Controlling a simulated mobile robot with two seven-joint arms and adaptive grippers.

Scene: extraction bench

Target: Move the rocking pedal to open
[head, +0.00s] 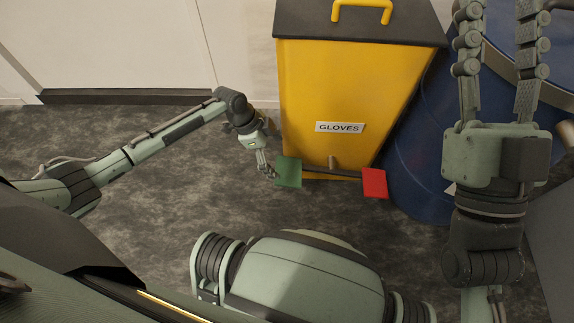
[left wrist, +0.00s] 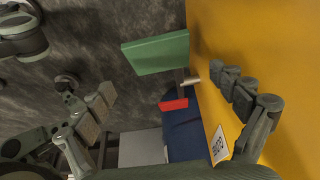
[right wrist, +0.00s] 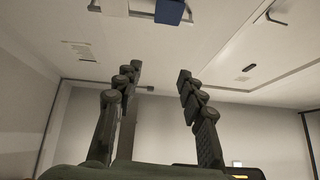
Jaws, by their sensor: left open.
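The rocking pedal is a bar low on the front of a yellow bin (head: 330,95) labelled GLOVES. It has a green pad (head: 288,172) at its left end and a red pad (head: 374,183) at its right end. The bin's dark lid with a yellow handle is down. My left gripper (head: 269,173) is beside the green pad's left edge, and I cannot tell whether it touches. In the left wrist view the green pad (left wrist: 156,53) lies beyond my open, empty fingers. My right gripper (head: 499,60) is raised at the right, open and empty.
A blue drum (head: 430,150) stands close on the bin's right. A pale wall (head: 120,45) with a dark base strip is behind. The grey floor (head: 140,210) left of the bin is clear. The right wrist view shows mostly ceiling (right wrist: 220,60).

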